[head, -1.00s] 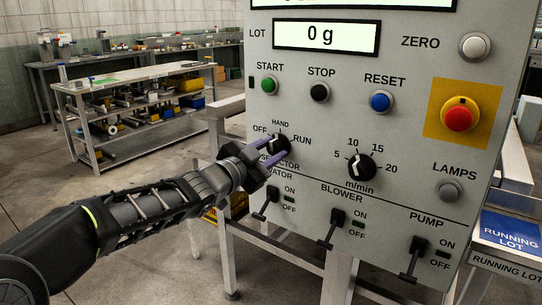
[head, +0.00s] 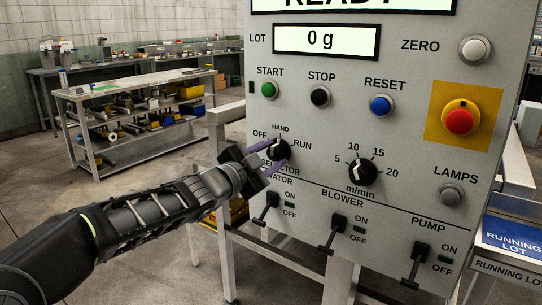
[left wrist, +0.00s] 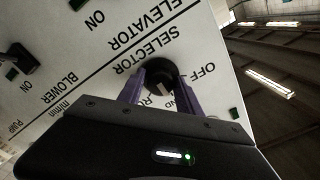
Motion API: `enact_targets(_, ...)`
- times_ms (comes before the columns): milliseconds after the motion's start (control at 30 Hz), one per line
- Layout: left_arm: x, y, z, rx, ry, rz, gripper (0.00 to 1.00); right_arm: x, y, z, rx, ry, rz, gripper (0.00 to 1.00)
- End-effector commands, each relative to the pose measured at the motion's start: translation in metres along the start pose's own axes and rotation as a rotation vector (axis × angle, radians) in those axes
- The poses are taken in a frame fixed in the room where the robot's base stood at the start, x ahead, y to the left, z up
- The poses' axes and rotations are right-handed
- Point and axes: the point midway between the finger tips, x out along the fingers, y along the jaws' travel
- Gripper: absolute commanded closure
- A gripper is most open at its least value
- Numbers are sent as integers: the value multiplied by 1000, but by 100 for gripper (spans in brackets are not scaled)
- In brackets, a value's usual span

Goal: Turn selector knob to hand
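The selector knob (head: 279,150) is a black round knob on the grey control panel, with OFF, HAND and RUN printed around it. A pale mark shows on it, but I cannot tell exactly which label it points to. My left gripper (head: 271,157) is at the knob, its two purple fingers spread apart on either side of it. In the left wrist view the knob (left wrist: 160,76) lies between the fingertips of the gripper (left wrist: 160,88), and the fingers partly cover the HAND and RUN labels. I see no clear grip on the knob. My right gripper is out of view.
Elevator (head: 266,204), blower (head: 333,228) and pump (head: 416,262) switches sit below the knob. The start button (head: 269,90) is above it and the speed knob (head: 360,171) to its right. A white shelf table (head: 140,90) stands behind at left.

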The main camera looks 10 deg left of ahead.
Motion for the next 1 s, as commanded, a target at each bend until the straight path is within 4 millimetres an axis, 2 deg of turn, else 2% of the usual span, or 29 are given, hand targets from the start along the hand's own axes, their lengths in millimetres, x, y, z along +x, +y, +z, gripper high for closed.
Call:
enact_targets(33,0,0,0,0,0,0,54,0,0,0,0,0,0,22)
enact_targets(133,0,0,0,0,0,0,45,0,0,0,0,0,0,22)
enact_targets(467,-3,-1,0,0,1,-1,45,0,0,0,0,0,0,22)
enact_targets(567,-12,-2,-1,1,0,-2,45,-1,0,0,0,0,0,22)
enact_targets(900,-65,-2,-1,2,0,-2,45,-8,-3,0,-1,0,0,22)
enact_targets(1000,-74,-1,0,0,-1,-2,45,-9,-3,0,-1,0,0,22)
